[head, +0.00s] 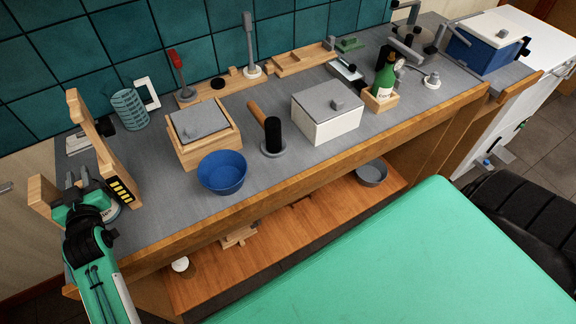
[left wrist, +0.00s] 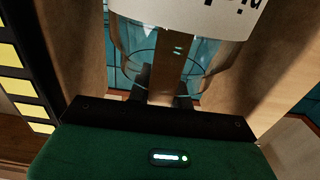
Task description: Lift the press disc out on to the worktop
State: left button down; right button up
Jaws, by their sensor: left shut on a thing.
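My left gripper (head: 77,180) is at the far left of the worktop (head: 170,222), between upright wooden boards. In the left wrist view its two dark fingers (left wrist: 162,88) are shut on a narrow wooden upright piece, which looks like the handle of the press disc (left wrist: 171,70). A clear glass jar (left wrist: 210,58) with a white lettered label is right behind this piece. The jar also shows beside the gripper in the head view (head: 107,212), partly covered by it. The round part of the disc is hidden, and I cannot tell how deep it sits. My right gripper is out of view.
A wooden board (head: 105,150) with a yellow-and-black strip stands close beside my left gripper. A blue bowl (head: 221,172), a lidded wooden box (head: 203,135) and a white box (head: 327,112) stand further right. Bare worktop lies between the board and the bowl.

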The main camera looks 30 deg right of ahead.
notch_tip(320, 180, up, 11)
jog(key=p, duration=1.1)
dwell(0.3)
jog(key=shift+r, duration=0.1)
dwell(0.4)
